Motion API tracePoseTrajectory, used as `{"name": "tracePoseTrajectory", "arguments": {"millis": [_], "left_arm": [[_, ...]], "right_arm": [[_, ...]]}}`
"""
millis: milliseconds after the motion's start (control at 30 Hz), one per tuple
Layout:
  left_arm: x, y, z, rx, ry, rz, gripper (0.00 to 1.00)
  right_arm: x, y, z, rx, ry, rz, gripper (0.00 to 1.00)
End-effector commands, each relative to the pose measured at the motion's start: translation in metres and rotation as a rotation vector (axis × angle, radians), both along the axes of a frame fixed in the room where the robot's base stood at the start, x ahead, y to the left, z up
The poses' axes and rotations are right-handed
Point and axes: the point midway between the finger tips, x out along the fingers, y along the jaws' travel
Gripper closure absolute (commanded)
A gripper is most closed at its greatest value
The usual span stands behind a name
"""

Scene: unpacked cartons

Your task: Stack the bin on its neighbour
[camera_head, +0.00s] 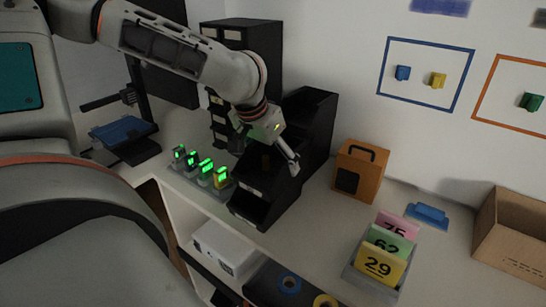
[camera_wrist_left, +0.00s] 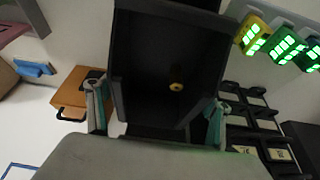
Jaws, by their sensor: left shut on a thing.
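A black open-front bin (camera_head: 262,180) with a pale label is between the fingers of my left gripper (camera_head: 268,152), which is shut on it. In the left wrist view the bin (camera_wrist_left: 165,65) fills the space between the two teal-padded fingers (camera_wrist_left: 157,110), and a small yellow round thing shows inside it. A second black bin front (camera_head: 246,211) with a label shows just below the held bin; I cannot tell whether the two touch. A taller black bin or bin stack (camera_head: 314,112) stands right behind them. My right gripper is not in view.
Several devices with green-lit displays (camera_head: 206,168) stand close to the left of the bins. An orange box (camera_head: 358,172) stands to the right. Numbered cards in a grey tray (camera_head: 364,278), a blue object (camera_head: 428,214) and a cardboard carton (camera_head: 512,240) are farther right. Counter between them is clear.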

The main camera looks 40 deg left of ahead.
Motion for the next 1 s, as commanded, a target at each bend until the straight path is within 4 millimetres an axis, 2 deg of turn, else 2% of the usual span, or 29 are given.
{"name": "tracePoseTrajectory", "arguments": {"millis": [67, 100, 167, 533, 667, 1000], "left_arm": [[0.0, 0.0, -0.003, 0.001, 0.001, 0.0, 0.46], [0.0, 0.0, -0.003, 0.001, 0.0, 0.0, 0.18], [0.0, 0.0, -0.002, 0.0, 0.0, 0.0, 0.03], [0.0, 0.0, -0.002, 0.0, 0.0, 0.0, 0.01], [-0.002, 0.0, 0.005, 0.002, -0.002, -0.001, 0.01], [-0.021, -0.002, 0.053, 0.004, -0.006, 0.0, 0.01]], "right_arm": [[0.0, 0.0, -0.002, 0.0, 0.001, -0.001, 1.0], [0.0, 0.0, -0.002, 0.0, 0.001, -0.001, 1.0], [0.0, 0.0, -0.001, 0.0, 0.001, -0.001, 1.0], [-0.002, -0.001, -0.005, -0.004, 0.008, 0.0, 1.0], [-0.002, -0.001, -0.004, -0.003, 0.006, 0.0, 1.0], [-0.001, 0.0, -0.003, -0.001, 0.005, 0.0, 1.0]]}}
